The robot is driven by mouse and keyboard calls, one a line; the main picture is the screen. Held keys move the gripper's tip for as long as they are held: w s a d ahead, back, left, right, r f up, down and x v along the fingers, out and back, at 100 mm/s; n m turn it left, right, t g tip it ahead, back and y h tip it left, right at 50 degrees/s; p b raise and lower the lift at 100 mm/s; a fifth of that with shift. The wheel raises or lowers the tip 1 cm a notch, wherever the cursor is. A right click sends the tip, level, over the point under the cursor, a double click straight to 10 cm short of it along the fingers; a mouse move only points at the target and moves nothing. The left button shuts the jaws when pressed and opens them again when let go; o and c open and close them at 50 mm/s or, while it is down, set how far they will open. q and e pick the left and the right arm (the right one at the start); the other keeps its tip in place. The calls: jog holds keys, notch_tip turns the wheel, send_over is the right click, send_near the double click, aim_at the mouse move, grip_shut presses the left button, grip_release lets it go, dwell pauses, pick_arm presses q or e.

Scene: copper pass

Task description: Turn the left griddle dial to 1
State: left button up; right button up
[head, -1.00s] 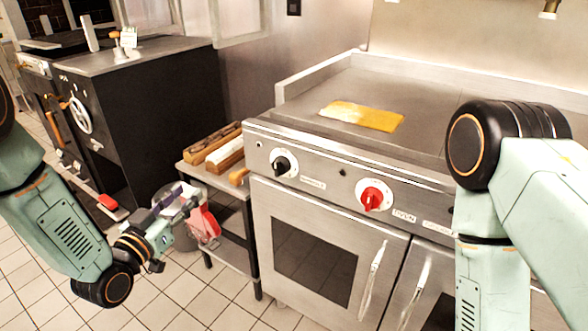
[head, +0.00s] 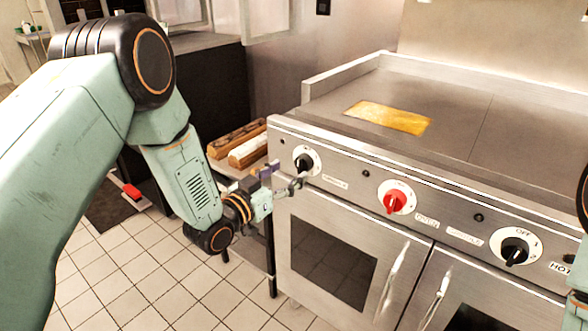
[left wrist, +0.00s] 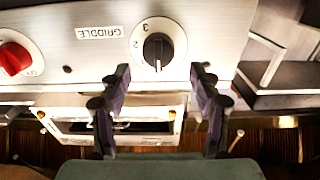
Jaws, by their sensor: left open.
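The left griddle dial (head: 304,162) is a black knob on a white disc at the left end of the steel front panel. The dial also shows in the left wrist view (left wrist: 158,48), with the GRIDDLE label beside it and the numbers 2 and 3 on its disc. A white mark on the knob points toward the bottom of that picture. My left gripper (head: 284,180) is open and empty, just in front of and slightly below the dial. In the left wrist view its fingertips (left wrist: 160,74) are spread either side of the knob, apart from it. My right gripper is out of view.
A red dial (head: 396,197) and another black dial (head: 514,250) sit further right on the panel. Oven door handles (head: 391,280) stick out below. A yellow slab (head: 388,117) lies on the griddle top. A low shelf with wooden boxes (head: 247,150) stands left of the stove.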

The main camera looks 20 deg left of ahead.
aim_at(298, 165)
pick_arm(q)
jog(key=x, duration=0.3)
jog(key=shift+w+d+f+b, duration=0.1)
jog(key=shift+w+d+b, duration=0.2)
jog(key=shift+d+b, duration=0.1)
jog(key=shift+w+a, duration=0.1)
jog(key=shift+w, duration=0.15)
jog(key=shift+c, duration=0.2)
jog(key=c, duration=1.1)
